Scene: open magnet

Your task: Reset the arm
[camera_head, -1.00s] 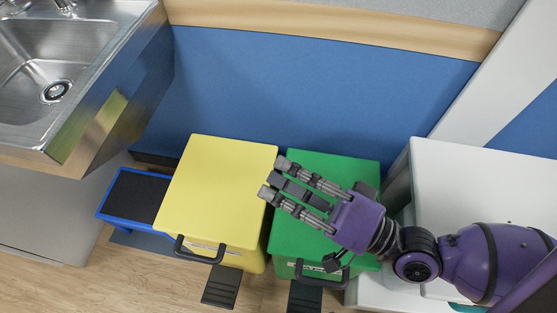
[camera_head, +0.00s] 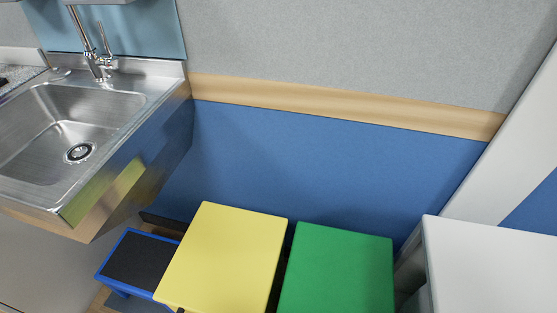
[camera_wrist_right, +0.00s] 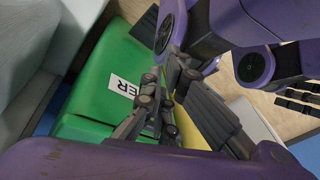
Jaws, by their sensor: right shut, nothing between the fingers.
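My right gripper (camera_wrist_right: 160,105) shows in the right wrist view, its dark jointed fingers drawn together with nothing between them. It is in front of the green bin (camera_wrist_right: 88,105), which carries a white label (camera_wrist_right: 124,87); how far apart they are I cannot tell. Purple links of my own arm fill the bottom and upper right of that view. In the head view no arm or gripper shows.
In the head view the yellow bin (camera_head: 228,255) and green bin (camera_head: 338,268) stand side by side against the blue wall panel (camera_head: 320,160). A blue-edged step stool (camera_head: 138,262) is left, below the sink (camera_head: 80,125). A white unit (camera_head: 490,265) stands right.

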